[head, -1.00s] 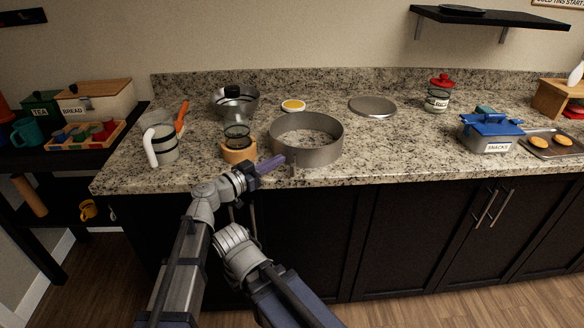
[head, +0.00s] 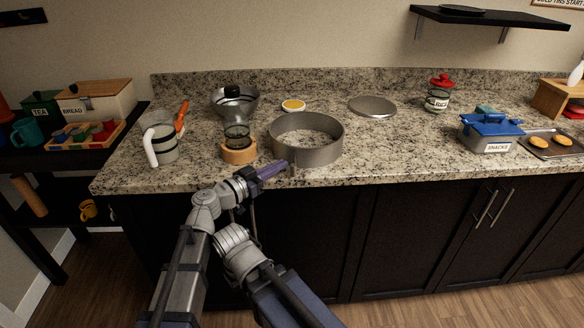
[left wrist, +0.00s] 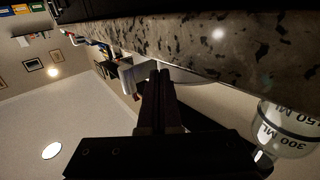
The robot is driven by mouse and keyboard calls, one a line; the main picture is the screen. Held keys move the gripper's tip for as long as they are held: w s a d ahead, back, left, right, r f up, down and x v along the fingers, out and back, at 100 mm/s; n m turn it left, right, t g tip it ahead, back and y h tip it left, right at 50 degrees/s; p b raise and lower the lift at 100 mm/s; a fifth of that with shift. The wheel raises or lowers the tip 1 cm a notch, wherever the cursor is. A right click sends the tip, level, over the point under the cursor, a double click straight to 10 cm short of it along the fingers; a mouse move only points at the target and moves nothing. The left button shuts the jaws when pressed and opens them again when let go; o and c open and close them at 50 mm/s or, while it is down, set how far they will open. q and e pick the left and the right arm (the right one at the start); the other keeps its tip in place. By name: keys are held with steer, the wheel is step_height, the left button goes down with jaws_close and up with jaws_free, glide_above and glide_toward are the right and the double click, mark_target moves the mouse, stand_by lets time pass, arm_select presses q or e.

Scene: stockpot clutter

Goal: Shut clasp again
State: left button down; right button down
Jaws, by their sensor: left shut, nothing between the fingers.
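A grey metal ring (head: 308,150), like a springform pan wall, stands on the counter near its front edge. A small dark part at the front of its wall, close to my fingertips, may be the clasp; it is too small to tell whether it is open or shut. My left gripper (head: 273,168) is shut and empty. Its tips are just in front of the ring's lower front-left wall; I cannot tell if they touch it. The shut fingers (left wrist: 160,95) also show in the left wrist view, where the clasp cannot be made out. My right gripper is not in view.
An orange-based glass item (head: 238,150) stands left of the ring, with a measuring jug (head: 160,145) farther left. A flat metal disc (head: 373,105) lies behind right. A blue-lidded snacks box (head: 490,132) is at right. Counter right of the ring is clear.

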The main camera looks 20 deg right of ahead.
arm_select(q)
steer(key=shift+s, duration=0.2)
steer(key=shift+s+d, duration=0.3)
steer(key=shift+s, duration=0.25)
steer(key=shift+s+d, duration=0.1)
